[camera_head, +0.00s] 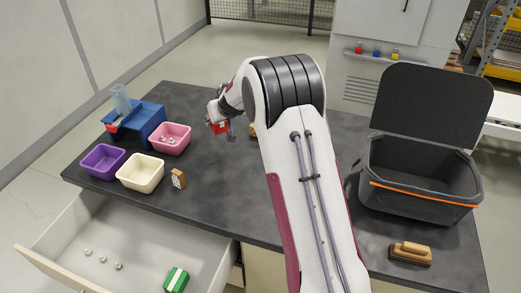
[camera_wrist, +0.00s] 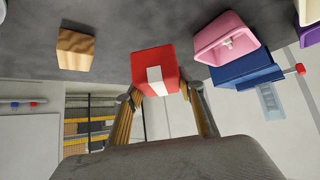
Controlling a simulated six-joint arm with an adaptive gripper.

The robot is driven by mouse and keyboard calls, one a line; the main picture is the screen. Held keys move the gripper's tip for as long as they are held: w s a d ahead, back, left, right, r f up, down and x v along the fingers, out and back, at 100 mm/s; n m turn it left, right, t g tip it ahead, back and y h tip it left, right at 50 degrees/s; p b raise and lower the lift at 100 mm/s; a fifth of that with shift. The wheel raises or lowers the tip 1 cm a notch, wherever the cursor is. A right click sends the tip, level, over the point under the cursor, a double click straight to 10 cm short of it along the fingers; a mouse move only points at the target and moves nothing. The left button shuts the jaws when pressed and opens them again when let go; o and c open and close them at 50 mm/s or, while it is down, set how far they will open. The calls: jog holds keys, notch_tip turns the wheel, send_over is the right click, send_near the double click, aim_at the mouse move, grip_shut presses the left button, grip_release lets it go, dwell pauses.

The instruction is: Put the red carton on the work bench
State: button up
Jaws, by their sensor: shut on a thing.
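The red carton (camera_wrist: 155,66), with a white label, is held between the fingers of my gripper (camera_wrist: 165,100) in the wrist view. In the head view the red carton (camera_head: 218,127) shows small at the end of my arm, partly hidden by my gripper (camera_head: 220,126). My gripper is shut on it and appears to hold it above the dark bench top; the exact height is hard to tell. The work bench (camera_head: 225,185) has a dark grey top, with bare surface below and around the carton.
Purple (camera_head: 103,162), cream (camera_head: 141,173) and pink (camera_head: 169,139) bins, a blue holder (camera_head: 148,117) and a small brown carton (camera_head: 178,178) stand left. An open drawer (camera_head: 60,235) holds a green box (camera_head: 176,280). An open black case (camera_head: 420,190) and a brush (camera_head: 410,253) are right.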

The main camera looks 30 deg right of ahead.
jog(key=shift+f, duration=0.2)
jog(key=shift+f, duration=2.75)
jog(key=shift+f, duration=0.6)
jog(key=shift+f, duration=1.3)
jog(key=shift+f, duration=0.2)
jog(key=o, duration=1.1)
